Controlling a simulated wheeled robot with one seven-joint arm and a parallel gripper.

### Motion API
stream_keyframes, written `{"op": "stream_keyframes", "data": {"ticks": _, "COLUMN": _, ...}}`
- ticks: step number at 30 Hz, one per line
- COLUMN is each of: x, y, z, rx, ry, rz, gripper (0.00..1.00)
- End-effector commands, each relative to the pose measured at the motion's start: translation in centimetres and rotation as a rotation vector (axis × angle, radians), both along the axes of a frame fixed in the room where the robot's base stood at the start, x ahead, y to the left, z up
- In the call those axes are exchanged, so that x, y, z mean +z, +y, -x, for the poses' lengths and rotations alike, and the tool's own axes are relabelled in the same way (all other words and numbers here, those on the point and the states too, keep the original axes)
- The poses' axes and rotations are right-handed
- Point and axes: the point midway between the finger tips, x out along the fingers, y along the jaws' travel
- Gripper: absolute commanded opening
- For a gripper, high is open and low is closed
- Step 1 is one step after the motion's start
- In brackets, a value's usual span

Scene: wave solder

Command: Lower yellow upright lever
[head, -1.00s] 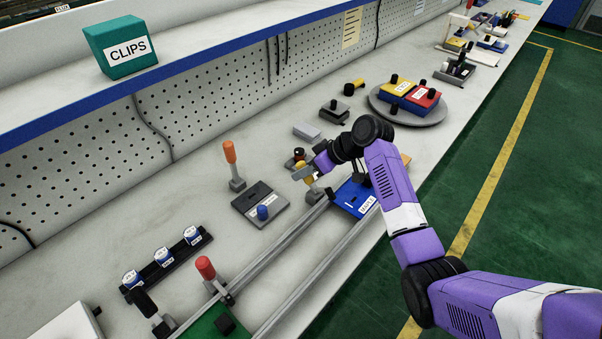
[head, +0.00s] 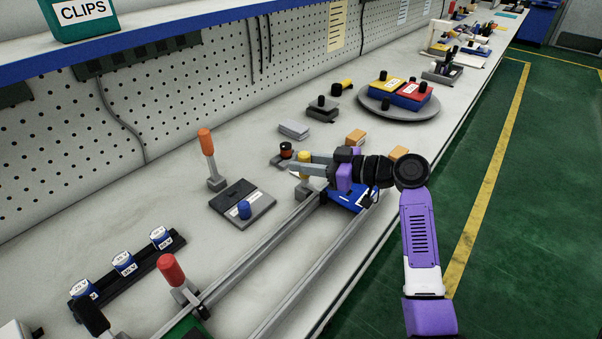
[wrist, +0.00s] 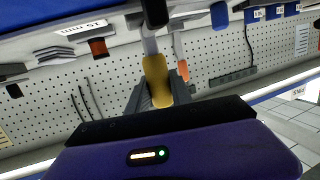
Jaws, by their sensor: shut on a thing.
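The yellow lever (head: 304,157) stands upright by the far end of the rails in the head view; its base is partly hidden by my gripper. In the wrist view the yellow handle (wrist: 157,80) fills the space between the fingers. My gripper (head: 306,168) reaches it from the right, fingers pointing left, shut on the handle. The fingers also show in the wrist view (wrist: 158,95).
A red lever (head: 172,270) stands nearer along the rails (head: 260,255). A blue block (head: 345,198) lies under my wrist. A turntable (head: 375,98) is behind.

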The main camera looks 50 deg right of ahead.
Motion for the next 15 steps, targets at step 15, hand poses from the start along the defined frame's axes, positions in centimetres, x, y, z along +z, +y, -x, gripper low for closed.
{"op": "stream_keyframes", "data": {"ticks": 15, "x": 0.13, "y": -0.07, "z": 0.40, "rx": -0.002, "ry": -0.059, "rz": -0.002, "gripper": 0.00}}
